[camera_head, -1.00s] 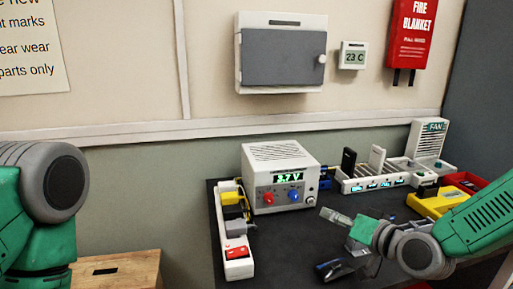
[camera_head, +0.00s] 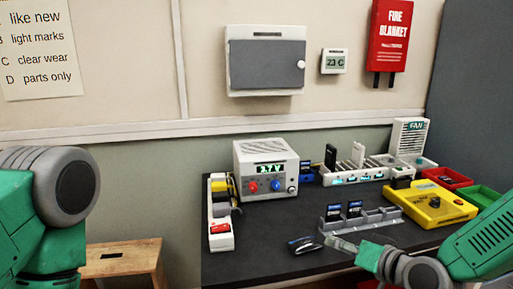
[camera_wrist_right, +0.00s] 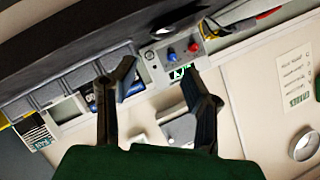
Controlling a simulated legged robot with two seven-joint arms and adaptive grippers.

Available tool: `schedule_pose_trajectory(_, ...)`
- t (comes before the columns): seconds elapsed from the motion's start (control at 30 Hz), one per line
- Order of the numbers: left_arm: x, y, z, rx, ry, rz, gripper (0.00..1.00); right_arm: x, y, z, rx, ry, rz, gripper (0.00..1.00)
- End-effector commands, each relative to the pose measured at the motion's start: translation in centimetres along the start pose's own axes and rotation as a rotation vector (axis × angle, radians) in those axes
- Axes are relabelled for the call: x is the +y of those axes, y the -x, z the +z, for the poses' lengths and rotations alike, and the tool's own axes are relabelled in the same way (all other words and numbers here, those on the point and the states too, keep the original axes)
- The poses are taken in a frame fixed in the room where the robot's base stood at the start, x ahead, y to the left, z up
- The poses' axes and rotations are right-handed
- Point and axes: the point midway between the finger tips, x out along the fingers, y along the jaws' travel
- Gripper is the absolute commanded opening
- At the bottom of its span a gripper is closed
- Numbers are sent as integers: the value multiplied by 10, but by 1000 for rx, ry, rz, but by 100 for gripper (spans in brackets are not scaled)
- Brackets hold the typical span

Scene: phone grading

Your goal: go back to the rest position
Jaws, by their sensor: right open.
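My right gripper (camera_head: 340,243) comes in from the lower right in the head view, near the front part of the dark bench. In the right wrist view its two dark fingers (camera_wrist_right: 158,75) stand apart with nothing between them. My left arm shows only as a green and grey link at the left edge; its gripper is out of view. A dark phone-like item (camera_head: 305,244) lies on the bench just left of the right gripper. A grey slotted tray (camera_head: 375,222) holding small dark items stands just behind the gripper.
A power supply (camera_head: 265,168) reading 3.7 V stands at the back left beside a power strip (camera_head: 221,235). A white rack (camera_head: 360,178), a yellow device (camera_head: 430,204), and red (camera_head: 447,178) and green (camera_head: 482,196) bins stand to the right. A wooden stool (camera_head: 122,258) stands left of the bench.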

Motion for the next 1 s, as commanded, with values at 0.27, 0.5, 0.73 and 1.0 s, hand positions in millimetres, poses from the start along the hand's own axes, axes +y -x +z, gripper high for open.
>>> schedule_pose_trajectory(0.27, 0, 0, 0, 0, 0, 0, 0, 20, 14, 78, -174, 20, 92, 41)
schedule_pose_trajectory(0.5, 0, 0, 0, -1, 1, 0, 0, 60, 59, 182, -432, 52, 239, 41)
schedule_pose_trajectory(0.73, 0, 0, 0, -1, 0, 0, 0, 112, 164, 291, -782, 138, 471, 41)
schedule_pose_trajectory(1.0, 0, 0, 0, -1, 0, 0, 0, 138, 240, 326, -973, 208, 621, 41)
